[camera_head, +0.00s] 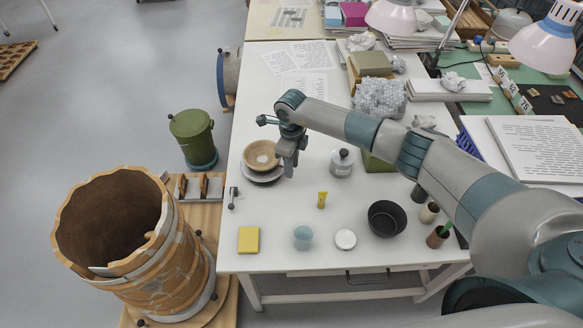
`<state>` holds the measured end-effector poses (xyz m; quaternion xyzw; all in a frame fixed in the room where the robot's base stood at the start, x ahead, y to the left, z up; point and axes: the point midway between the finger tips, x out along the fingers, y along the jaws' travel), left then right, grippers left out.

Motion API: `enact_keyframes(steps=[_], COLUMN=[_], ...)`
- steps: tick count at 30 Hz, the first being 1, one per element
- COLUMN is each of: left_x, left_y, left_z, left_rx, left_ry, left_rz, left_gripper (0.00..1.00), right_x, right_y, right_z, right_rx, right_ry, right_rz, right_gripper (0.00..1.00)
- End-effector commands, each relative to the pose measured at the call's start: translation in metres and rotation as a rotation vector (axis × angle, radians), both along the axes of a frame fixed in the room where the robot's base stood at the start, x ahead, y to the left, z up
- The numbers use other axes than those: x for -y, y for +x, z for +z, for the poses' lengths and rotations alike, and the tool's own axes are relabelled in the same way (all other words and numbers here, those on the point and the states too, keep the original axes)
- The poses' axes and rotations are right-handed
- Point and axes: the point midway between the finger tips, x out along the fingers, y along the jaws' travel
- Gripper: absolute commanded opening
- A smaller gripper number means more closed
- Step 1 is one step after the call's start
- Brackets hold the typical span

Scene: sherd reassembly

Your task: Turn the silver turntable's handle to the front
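A silver turntable (265,179) sits near the left edge of the white table, under a tan bowl (261,156). Only its front rim shows clearly below the bowl. My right gripper (289,171) points down at the right edge of the bowl and turntable. Its fingers look close together; I cannot tell whether they are shut or touch anything. I cannot make out the turntable's handle; the gripper may hide it. A small silver piece with a dark end (233,197) lies to the left of the turntable, apart from it. My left gripper is out of view.
A white-lidded jar (342,162) stands right of my gripper. A large sherd vessel (180,275) stands left of the table.

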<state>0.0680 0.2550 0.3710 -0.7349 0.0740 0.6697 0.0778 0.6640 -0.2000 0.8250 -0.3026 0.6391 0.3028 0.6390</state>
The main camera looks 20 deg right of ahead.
Motion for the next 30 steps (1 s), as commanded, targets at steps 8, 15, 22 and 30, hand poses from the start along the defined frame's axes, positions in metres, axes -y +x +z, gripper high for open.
enact_keyframes(steps=[8, 15, 22, 30], left_x=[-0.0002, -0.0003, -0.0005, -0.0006], left_y=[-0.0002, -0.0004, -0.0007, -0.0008], left_z=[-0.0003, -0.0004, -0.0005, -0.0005], left_rx=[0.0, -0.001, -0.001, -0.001], left_ry=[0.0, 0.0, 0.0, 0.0], left_rz=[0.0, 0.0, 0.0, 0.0], left_gripper=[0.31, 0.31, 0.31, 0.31], right_x=[0.0, 0.0, 0.0002, 0.0002], right_y=[0.0, -0.0001, -0.0001, -0.0002], right_z=[-0.0009, -0.0009, -0.0009, -0.0009], right_rx=[0.0, 0.0, 0.0, -0.001], right_ry=[0.0, 0.0, 0.0, -0.001], right_rz=[0.0, 0.0, 0.0, 0.0], right_gripper=[0.27, 0.0, 0.0, 0.0])
